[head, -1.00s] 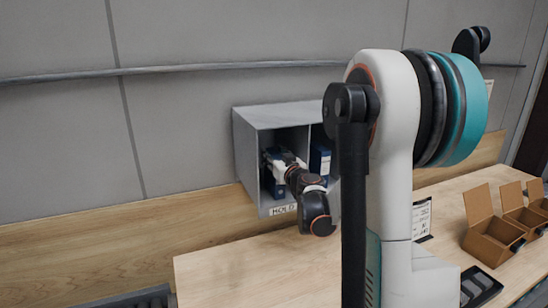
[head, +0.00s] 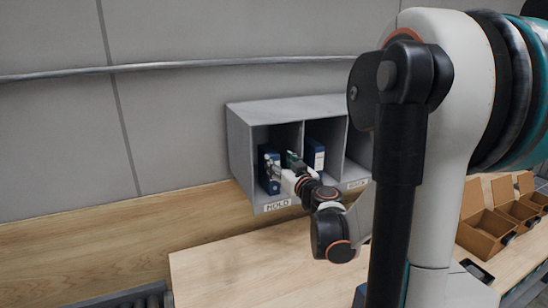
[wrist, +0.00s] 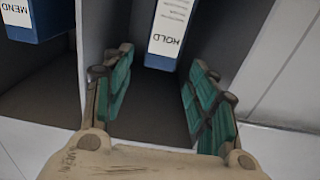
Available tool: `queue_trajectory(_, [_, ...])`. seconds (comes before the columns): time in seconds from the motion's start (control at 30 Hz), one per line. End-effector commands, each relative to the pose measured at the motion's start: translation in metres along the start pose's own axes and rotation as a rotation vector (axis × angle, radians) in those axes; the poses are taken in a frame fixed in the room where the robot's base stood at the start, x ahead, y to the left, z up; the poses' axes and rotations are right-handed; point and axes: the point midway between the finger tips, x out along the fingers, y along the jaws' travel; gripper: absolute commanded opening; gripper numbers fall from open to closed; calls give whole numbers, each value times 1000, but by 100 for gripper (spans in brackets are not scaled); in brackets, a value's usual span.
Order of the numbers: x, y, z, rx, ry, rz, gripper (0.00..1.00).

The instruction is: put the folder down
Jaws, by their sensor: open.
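A blue folder (head: 268,170) with a white spine label stands in the left compartment of a grey shelf unit (head: 238,150), above a sign reading HOLD. The wrist view shows its blue and white spine (wrist: 172,28), labelled HOLD. My gripper (head: 291,165) is at the mouth of that compartment, beside the folder in the head view. In the wrist view its green-padded fingers (wrist: 160,75) are spread apart with nothing between them, and the folder is beyond the fingertips. The folder's far part is hidden.
A second blue folder (head: 315,154) stands in the neighbouring compartment; its label reads MEND in the wrist view (wrist: 35,18). Grey dividers (head: 302,140) separate the compartments. Open brown boxes (head: 486,232) stand at the right. The wooden bench (head: 230,265) is clear in front of the shelf.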

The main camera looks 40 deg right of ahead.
Motion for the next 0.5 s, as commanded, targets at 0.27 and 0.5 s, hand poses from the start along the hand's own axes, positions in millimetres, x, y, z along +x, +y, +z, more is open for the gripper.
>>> queue_trajectory(0.27, [-22, 0, 0, 0, 0, 1, 53])
queue_trajectory(0.5, [-22, 0, 0, 0, 0, 0, 53])
